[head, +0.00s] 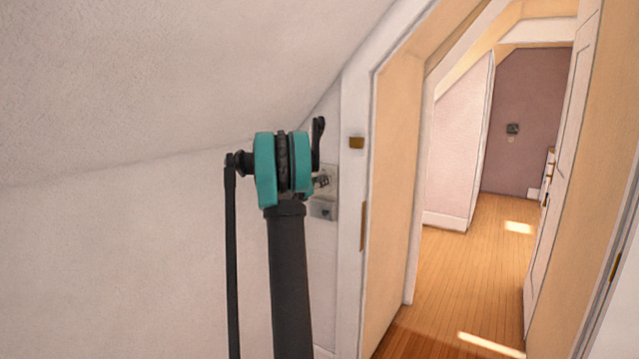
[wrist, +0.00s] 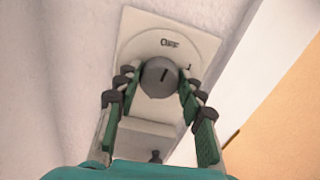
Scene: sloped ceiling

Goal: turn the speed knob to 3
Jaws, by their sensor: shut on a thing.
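A "1" mark shows to the knob's upper right. My gripper (wrist: 157,82) has one finger on each side of the knob and is shut on it. In the head view the plate (head: 331,172) is on the wall left of the doorway, partly behind my arm. The knob is not clear there.
A second switch box (head: 323,210) sits just below the plate; it also shows in the wrist view (wrist: 135,139). The sloped ceiling (head: 180,80) hangs low over my arm. The white door frame (head: 352,220) stands close to the right, with an open doorway beyond.

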